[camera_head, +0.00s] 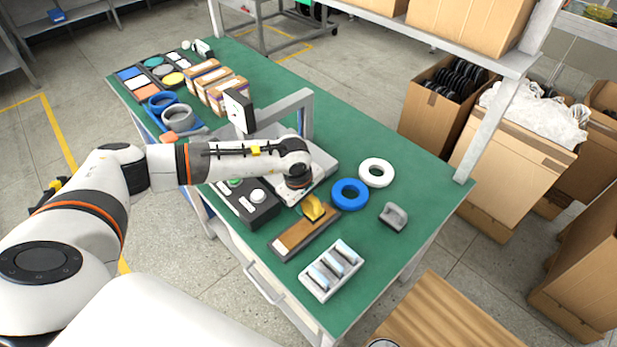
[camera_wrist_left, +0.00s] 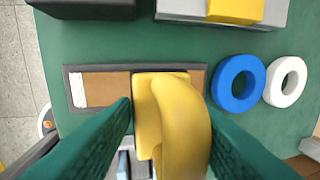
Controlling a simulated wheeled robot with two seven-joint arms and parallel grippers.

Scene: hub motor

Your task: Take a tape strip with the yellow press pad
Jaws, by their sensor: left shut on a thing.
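The yellow press pad (camera_head: 313,206) has an arched handle and appears over the far end of a brown board with a dark rim (camera_head: 303,232). In the left wrist view the pad (camera_wrist_left: 178,125) fills the space between the green-padded fingers of my left gripper (camera_wrist_left: 172,125), which is shut on its handle. I cannot tell whether the pad touches the board. A whitish strip (camera_wrist_left: 91,89), probably the tape strip, lies across the board's left end in the wrist view, apart from the pad. My right gripper is not in view.
A blue ring (camera_head: 350,194), a white ring (camera_head: 376,172) and a grey handled block (camera_head: 393,216) lie right of the board. A white tray (camera_head: 318,290) with grey pieces stands nearer. A black button box (camera_head: 238,206) and a grey frame (camera_head: 307,112) stand left and behind.

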